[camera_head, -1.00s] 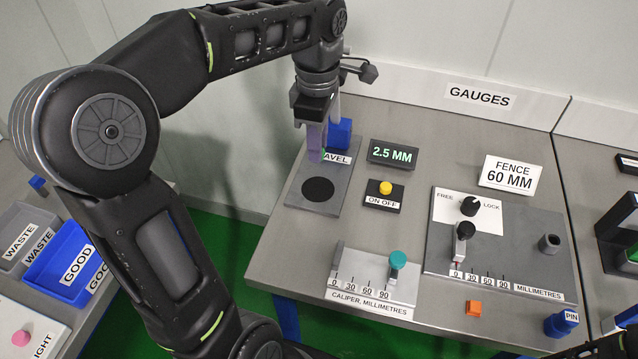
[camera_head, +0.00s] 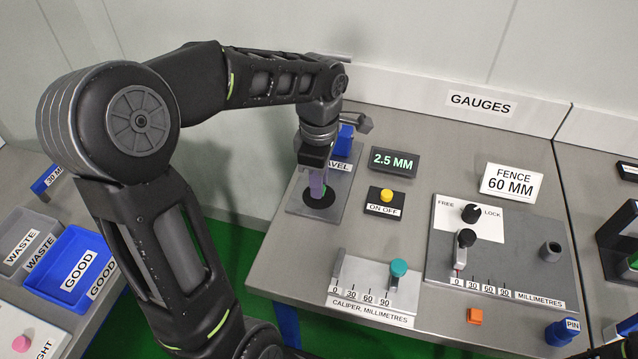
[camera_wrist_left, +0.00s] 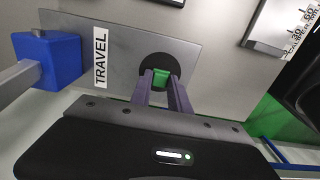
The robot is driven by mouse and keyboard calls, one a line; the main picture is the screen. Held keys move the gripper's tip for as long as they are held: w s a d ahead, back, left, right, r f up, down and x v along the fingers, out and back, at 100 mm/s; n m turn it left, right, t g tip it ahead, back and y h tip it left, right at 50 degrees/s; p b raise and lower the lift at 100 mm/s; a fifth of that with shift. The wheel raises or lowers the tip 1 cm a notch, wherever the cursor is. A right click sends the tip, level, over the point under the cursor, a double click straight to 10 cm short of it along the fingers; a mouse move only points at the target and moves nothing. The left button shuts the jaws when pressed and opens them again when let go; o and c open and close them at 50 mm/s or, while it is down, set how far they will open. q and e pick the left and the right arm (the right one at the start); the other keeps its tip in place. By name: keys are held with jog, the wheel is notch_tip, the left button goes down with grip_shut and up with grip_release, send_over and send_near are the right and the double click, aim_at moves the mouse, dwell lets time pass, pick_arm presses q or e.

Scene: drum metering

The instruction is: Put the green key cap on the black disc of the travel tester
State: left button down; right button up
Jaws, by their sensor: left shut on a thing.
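The travel tester (camera_head: 351,186) is a grey plate with a blue block (camera_head: 344,141) at its back and a black disc (camera_head: 311,204) toward its front. My left gripper (camera_head: 319,190) points down over the disc, its purple fingers shut on the green key cap. Only a sliver of the cap shows in the head view; in the left wrist view the green key cap (camera_wrist_left: 160,78) sits between the fingertips, in front of the black disc (camera_wrist_left: 158,62). I cannot tell whether the cap touches the disc.
A display (camera_head: 394,161) reads 2.5 MM, with a yellow on/off button (camera_head: 387,195) below it. A caliper (camera_head: 372,305), a fence gauge (camera_head: 510,255) and an orange block (camera_head: 474,316) are to the right. Blue GOOD (camera_head: 104,250) and grey WASTE trays (camera_head: 22,222) stand at left.

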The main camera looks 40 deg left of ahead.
pick_arm(q)
jog(key=shift+f, duration=0.7)
jog(key=shift+f, duration=0.25)
jog(key=c, duration=1.2)
grip_release()
jog(key=shift+r, duration=0.15)
jog(key=shift+c, duration=0.2)
jog(key=shift+r, duration=0.1)
notch_tip(320, 180, up, 12)
